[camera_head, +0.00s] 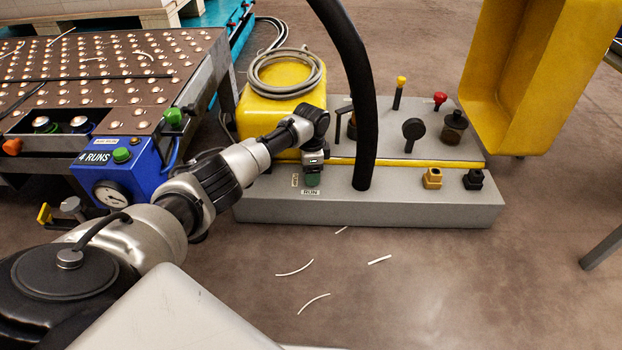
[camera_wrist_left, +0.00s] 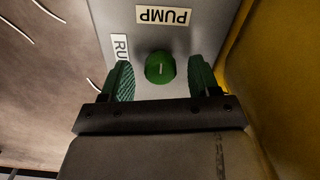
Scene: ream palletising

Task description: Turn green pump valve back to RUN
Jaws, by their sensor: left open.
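The green pump valve (camera_wrist_left: 160,68) is a round knob with a short white mark, on the grey panel in the left wrist view. The mark runs roughly up and down in that view. A PUMP label (camera_wrist_left: 163,15) lies above the knob and a partly hidden RUN label (camera_wrist_left: 121,48) beside it. My left gripper (camera_head: 313,178) is over the front left of the panel in the head view. In the wrist view its two green-padded fingers stand open on either side of the knob, with gaps showing. My right gripper is not in view.
The grey base (camera_head: 420,208) carries several other knobs and fittings, including a black knob (camera_head: 413,130). A thick black hose (camera_head: 352,80) rises right of my gripper. A yellow tank (camera_head: 255,112) stands behind, and a blue gauge box (camera_head: 115,172) stands left.

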